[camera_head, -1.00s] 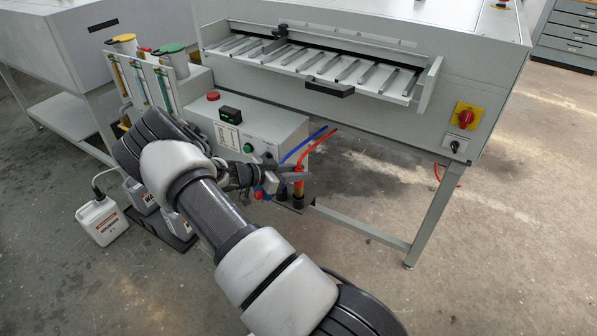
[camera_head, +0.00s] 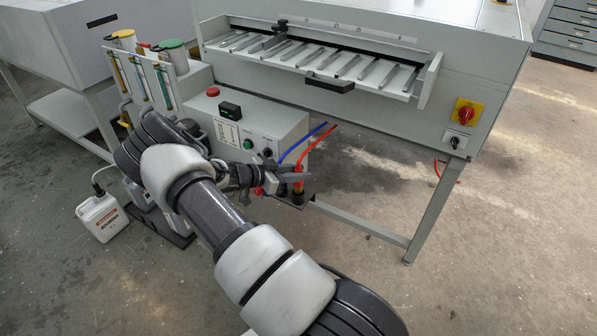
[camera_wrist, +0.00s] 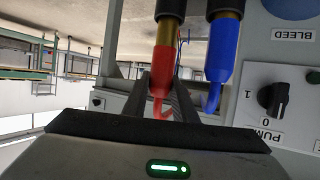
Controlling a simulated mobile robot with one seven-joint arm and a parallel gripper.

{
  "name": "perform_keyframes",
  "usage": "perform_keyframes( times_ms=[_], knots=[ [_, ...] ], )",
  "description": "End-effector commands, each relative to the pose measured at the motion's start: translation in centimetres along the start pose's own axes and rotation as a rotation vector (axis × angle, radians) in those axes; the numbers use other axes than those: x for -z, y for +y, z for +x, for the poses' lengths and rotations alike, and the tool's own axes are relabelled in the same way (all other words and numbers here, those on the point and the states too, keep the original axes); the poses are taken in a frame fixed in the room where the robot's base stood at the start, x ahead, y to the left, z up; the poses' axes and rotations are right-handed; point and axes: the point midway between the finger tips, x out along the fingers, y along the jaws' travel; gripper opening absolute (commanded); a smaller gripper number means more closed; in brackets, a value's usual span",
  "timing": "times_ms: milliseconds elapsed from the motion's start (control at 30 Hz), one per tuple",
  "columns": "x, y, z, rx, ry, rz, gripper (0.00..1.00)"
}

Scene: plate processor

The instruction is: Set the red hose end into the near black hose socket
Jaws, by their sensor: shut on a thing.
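My gripper (camera_head: 297,178) is shut on the red hose end (camera_head: 298,187), low in front of the grey control box. In the wrist view the gripper (camera_wrist: 161,98) has its dark fingers around the red sleeve (camera_wrist: 163,75). A brass tip (camera_wrist: 166,32) sticks out of the sleeve and meets a black socket (camera_wrist: 170,8) at the top edge. The tip looks in line with this socket; how deep it sits I cannot tell. My fingers partly hide the sockets in the head view.
The grey control box (camera_head: 240,124) with buttons stands close behind my gripper. A pump knob (camera_wrist: 273,98) is right of the hoses in the wrist view. The table leg (camera_head: 432,212) stands to the right, with free floor around it.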

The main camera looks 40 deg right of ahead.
Motion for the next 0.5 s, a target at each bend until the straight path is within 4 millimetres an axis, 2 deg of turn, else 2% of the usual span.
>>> perform_keyframes(
  times_ms=[500],
  knots=[
    [-1.1, 0.0, 0.5, 0.000, 0.002, -0.001, 0.00]
  ],
)
